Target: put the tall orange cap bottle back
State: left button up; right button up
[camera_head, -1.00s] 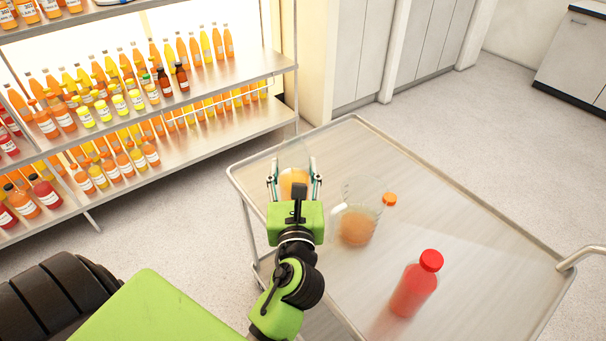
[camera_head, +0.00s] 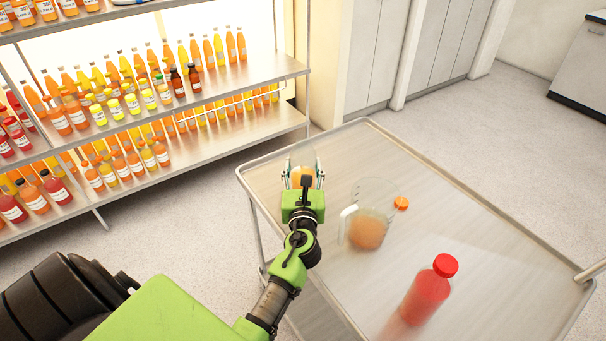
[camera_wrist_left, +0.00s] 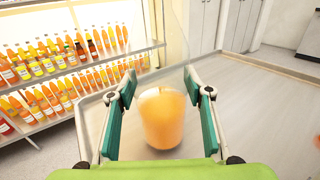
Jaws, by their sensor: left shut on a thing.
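A clear container with orange juice in its lower part (camera_head: 302,178) stands upright between my left fingers near the cart's far left corner. It shows larger in the left wrist view (camera_wrist_left: 161,118), with clear glass above the juice; I see no cap on it. My left gripper (camera_head: 303,176), also in the left wrist view (camera_wrist_left: 160,85), is shut on it. An orange cap (camera_head: 401,203) is right of a clear jug (camera_head: 366,232) holding orange juice. I cannot make out a bottle under that cap. My right gripper is not in view.
The metal cart (camera_head: 470,215) also carries a red-capped red bottle (camera_head: 427,292) at its front right. A metal shelf (camera_head: 205,92) with rows of juice bottles stands at the left. Floor lies between shelf and cart.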

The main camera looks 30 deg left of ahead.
pick_arm(q)
jog(key=shift+f, duration=0.55)
jog(key=shift+f, duration=0.25)
jog(key=o, duration=1.6)
jog(key=shift+r, duration=0.1)
